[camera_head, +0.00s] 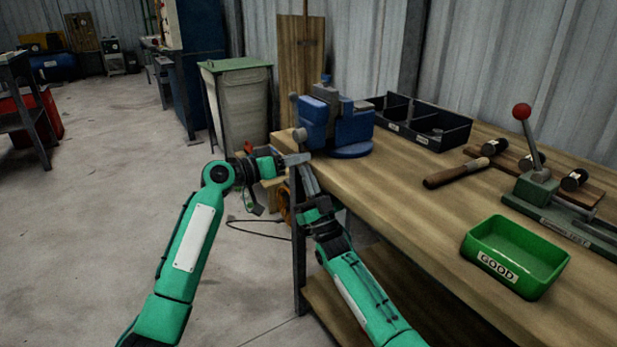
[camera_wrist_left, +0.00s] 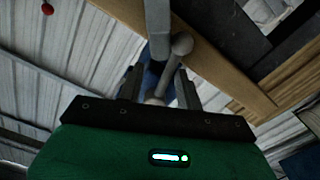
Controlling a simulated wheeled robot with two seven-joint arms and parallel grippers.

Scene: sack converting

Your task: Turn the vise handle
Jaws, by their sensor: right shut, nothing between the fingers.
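The blue vise (camera_head: 335,122) is mounted at the near left corner of the workbench. A round grey knob of its handle (camera_head: 300,135) shows at its left side. My left gripper (camera_head: 302,159) is just below that knob. In the left wrist view, the handle (camera_wrist_left: 170,68), a grey bar with ball ends, lies between the two spread fingers of my left gripper (camera_wrist_left: 157,85); contact with them is unclear. My right gripper (camera_head: 306,178) is shut and empty, close beside the left fingertips at the bench edge.
On the workbench (camera_head: 405,185) are a black divided bin (camera_head: 420,124), a wooden-handled tool (camera_head: 455,173), a green GOOD tray (camera_head: 515,256) and a lever press with a red knob (camera_head: 522,111). A grey-green bin (camera_head: 238,105) stands behind.

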